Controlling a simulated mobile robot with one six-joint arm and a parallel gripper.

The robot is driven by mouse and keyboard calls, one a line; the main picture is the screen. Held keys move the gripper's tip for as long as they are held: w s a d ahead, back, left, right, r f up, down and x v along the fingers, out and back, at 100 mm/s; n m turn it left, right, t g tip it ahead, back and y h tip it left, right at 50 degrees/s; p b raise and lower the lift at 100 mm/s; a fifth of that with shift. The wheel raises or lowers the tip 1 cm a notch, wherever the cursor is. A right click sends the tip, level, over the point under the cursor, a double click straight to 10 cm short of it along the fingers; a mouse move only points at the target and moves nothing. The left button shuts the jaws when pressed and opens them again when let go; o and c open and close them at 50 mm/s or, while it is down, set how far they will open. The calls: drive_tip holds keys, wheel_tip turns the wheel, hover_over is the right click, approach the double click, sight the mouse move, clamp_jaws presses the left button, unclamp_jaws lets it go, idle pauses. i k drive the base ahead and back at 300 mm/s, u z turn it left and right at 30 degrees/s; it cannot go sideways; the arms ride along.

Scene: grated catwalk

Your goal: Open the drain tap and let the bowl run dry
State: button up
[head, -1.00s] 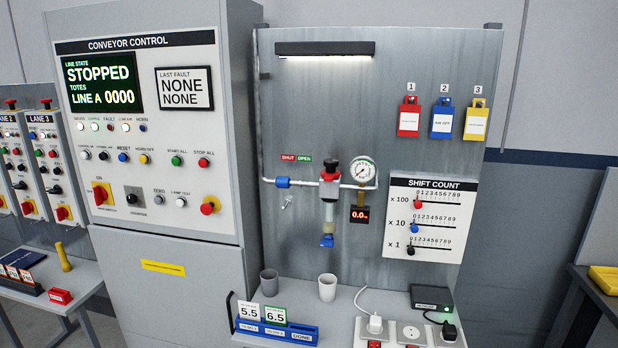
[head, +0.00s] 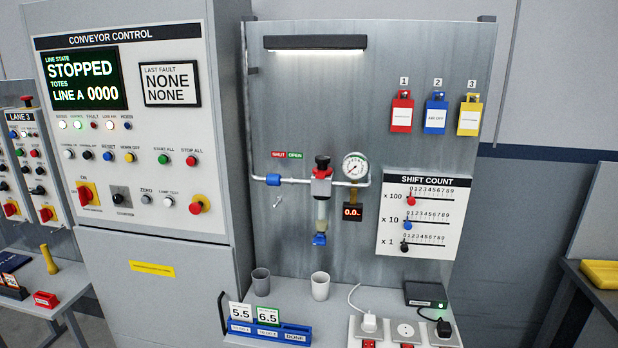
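The filter-regulator (head: 321,187) with its red body and black knob is mounted on the metal back panel. Its clear bowl (head: 321,209) hangs below; whether liquid stands in it is too small to tell. The blue drain tap (head: 320,239) sits at the bottom of the bowl. A round gauge (head: 355,166) is to the right, above a small display (head: 353,212) showing red digits that look like 0.0. A light grey cup (head: 320,286) stands on the bench below the tap. My gripper is not in view.
A dark grey cup (head: 261,282) stands to the left on the bench (head: 275,309). A blue card rack (head: 268,331) is at the front, with sockets and plugs (head: 405,330) to the right. The conveyor cabinet (head: 180,150) flanks the panel on the left.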

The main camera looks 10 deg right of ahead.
sight(319, 239)
drive_tip(key=u, duration=0.45)
drive_tip(key=k, duration=1.35)
drive_tip(key=u, duration=0.5)
drive_tip(key=i, duration=0.85)
drive_tip(key=u, duration=0.3)
